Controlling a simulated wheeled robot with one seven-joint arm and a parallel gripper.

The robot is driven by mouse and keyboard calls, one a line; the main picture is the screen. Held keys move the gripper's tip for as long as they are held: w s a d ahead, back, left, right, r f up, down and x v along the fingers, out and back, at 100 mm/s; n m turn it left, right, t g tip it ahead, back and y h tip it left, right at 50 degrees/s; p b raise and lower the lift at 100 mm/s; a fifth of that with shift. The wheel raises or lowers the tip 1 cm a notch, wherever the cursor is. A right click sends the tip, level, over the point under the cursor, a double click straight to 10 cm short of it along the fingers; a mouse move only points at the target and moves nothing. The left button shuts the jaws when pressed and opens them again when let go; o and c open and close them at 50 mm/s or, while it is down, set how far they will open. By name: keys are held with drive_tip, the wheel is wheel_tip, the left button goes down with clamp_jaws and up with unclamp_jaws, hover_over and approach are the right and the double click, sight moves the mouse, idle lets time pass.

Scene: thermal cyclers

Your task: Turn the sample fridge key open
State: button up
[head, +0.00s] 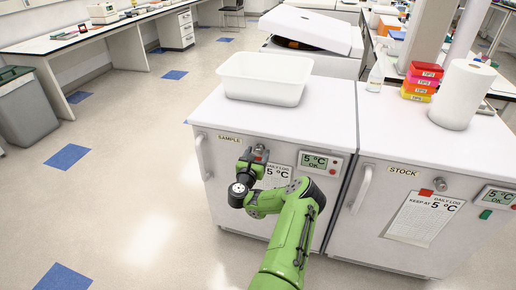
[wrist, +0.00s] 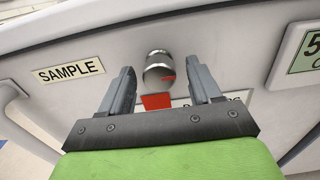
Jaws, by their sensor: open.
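The sample fridge (head: 225,172) is a white unit with a SAMPLE label (wrist: 68,71) on its front. Its key knob (wrist: 159,70) is a round silver cylinder with a red mark on its right side, seen in the wrist view just beyond my fingertips and roughly midway between them. My gripper (wrist: 165,80) is open and empty, its two grey fingers pointing at the fridge front on either side of the knob. In the head view my gripper (head: 257,155) is in front of the fridge, and my arm hides part of the door.
A white bin (head: 265,78) stands on the sample fridge. The stock fridge (head: 385,195) is beside it on the right, with a paper roll (head: 462,95) and coloured boxes (head: 422,82) on top. The fridge handle (head: 203,158) sticks out at the left.

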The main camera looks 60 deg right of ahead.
drive_tip(key=shift+a+r, duration=0.2)
drive_tip(key=shift+a, duration=0.05)
drive_tip(key=c, duration=1)
drive_tip(key=shift+c, duration=0.2)
drive_tip(key=shift+n+p, duration=0.4)
drive_tip(key=n+p, duration=0.2)
drive_tip(key=shift+w+r+n, duration=0.1)
drive_tip(key=shift+r+n, duration=0.05)
drive_tip(key=shift+n, duration=0.25)
drive_tip(key=n+p, duration=0.4)
drive_tip(key=n, duration=0.1)
drive_tip(key=n+p, duration=0.1)
drive_tip(key=n, duration=0.1)
drive_tip(key=n+p, duration=0.1)
drive_tip(key=n, duration=0.1)
drive_tip(key=shift+w+f+n, duration=0.1)
drive_tip(key=shift+f+n, duration=0.1)
drive_tip(key=shift+n, duration=0.2)
drive_tip(key=shift+f+n+p, duration=0.15)
drive_tip(key=shift+n+p, duration=0.8)
drive_tip(key=shift+n, duration=1.35)
